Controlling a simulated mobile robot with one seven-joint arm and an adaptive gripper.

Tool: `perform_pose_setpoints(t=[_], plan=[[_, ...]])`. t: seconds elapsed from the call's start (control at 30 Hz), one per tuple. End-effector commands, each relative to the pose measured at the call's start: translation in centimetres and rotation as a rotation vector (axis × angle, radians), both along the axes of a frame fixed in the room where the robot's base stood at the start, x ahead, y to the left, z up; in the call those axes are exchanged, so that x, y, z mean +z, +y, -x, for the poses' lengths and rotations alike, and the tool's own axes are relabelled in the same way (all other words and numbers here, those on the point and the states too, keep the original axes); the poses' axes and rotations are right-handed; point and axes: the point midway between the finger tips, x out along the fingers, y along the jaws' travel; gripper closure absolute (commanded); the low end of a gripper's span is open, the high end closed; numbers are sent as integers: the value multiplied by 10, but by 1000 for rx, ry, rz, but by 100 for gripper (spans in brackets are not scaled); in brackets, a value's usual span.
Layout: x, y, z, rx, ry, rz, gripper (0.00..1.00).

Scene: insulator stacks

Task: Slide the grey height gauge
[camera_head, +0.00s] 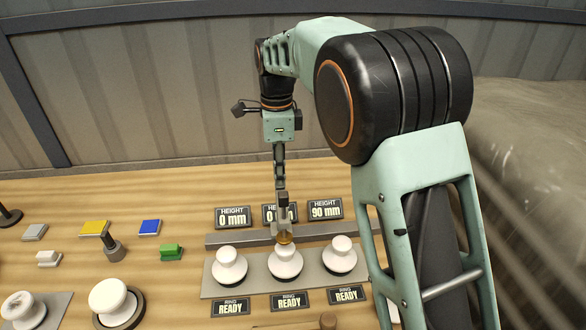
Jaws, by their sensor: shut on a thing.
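The grey height gauge (284,227) is a small grey piece over the middle white insulator stack (284,264). An orange-gold part (285,238) shows at its lower end, close to the top of that stack; I cannot tell whether they touch. My gripper (282,200) points down and is shut on the gauge from above. My fingers are small here and partly hide the gauge. A long grey bar (340,231) runs behind the stacks. The middle height display (268,214) is partly hidden by my gripper.
White stacks stand left (229,266) and right (340,255) on the grey plate (212,287). Displays read 0 mm (233,217) and 90 mm (325,209). Several ring signs (292,301) read READY. Coloured blocks, including a green one (171,253), lie left. My arm covers the right side.

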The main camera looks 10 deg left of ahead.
Motion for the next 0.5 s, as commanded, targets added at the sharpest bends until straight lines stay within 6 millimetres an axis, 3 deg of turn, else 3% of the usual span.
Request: perform_pose_setpoints(t=[0.2,0.23,0.3,0.37,0.5], plan=[[1,0,-1,0,-3,-2,100],[1,0,-1,0,-3,-2,83],[1,0,-1,0,-3,-2,75],[1,0,-1,0,-2,-2,68],[0,-1,-1,-1,-2,-1,68]])
